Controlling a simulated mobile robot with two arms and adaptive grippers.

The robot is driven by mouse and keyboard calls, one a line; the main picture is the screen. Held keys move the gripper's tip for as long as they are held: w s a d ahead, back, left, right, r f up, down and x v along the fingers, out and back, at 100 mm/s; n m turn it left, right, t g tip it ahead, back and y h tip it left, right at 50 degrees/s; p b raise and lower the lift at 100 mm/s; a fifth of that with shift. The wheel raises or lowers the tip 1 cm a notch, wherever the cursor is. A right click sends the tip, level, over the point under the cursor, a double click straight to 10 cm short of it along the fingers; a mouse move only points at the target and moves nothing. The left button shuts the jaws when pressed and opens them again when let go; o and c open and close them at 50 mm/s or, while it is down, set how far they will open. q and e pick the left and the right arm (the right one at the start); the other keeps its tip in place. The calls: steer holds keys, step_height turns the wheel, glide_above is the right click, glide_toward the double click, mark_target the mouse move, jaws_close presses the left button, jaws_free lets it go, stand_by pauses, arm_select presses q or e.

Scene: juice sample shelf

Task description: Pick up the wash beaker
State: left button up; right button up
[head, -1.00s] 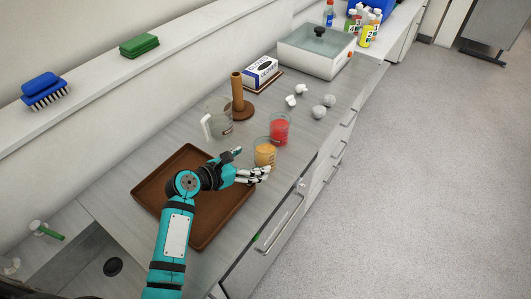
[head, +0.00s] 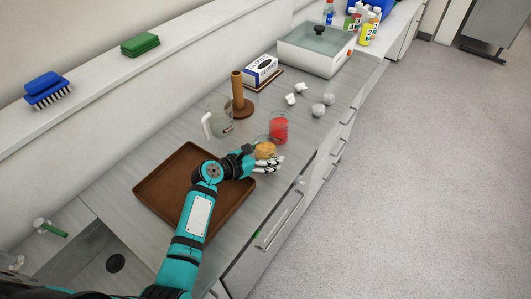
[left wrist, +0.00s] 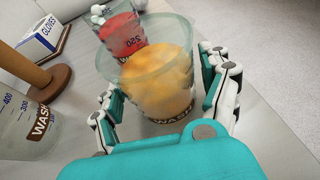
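The clear beaker with a handle (head: 219,122) stands upright on the bench beside the brown post; it also shows at the left of the left wrist view (left wrist: 28,125), with a partly readable label. A beaker of orange liquid (head: 265,149) fills the middle of the left wrist view (left wrist: 158,75), with a WASH label low on it. A beaker of red liquid (head: 279,128) stands just behind. My left gripper (head: 268,163) has its fingers spread on both sides of the orange beaker, open, and the beaker rests on the bench. My right gripper is out of view.
A brown tray (head: 152,188) lies under my left arm. Crumpled white balls (head: 318,110), a brown post on a round base (head: 238,92), a gloves box (head: 261,69) and a lidded bath (head: 310,58) stand farther back. A sink is at the lower left.

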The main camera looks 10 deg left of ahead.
arm_select(q)
steer(key=c, duration=0.9)
steer(key=shift+c, duration=0.2)
steer(key=shift+r, duration=0.1)
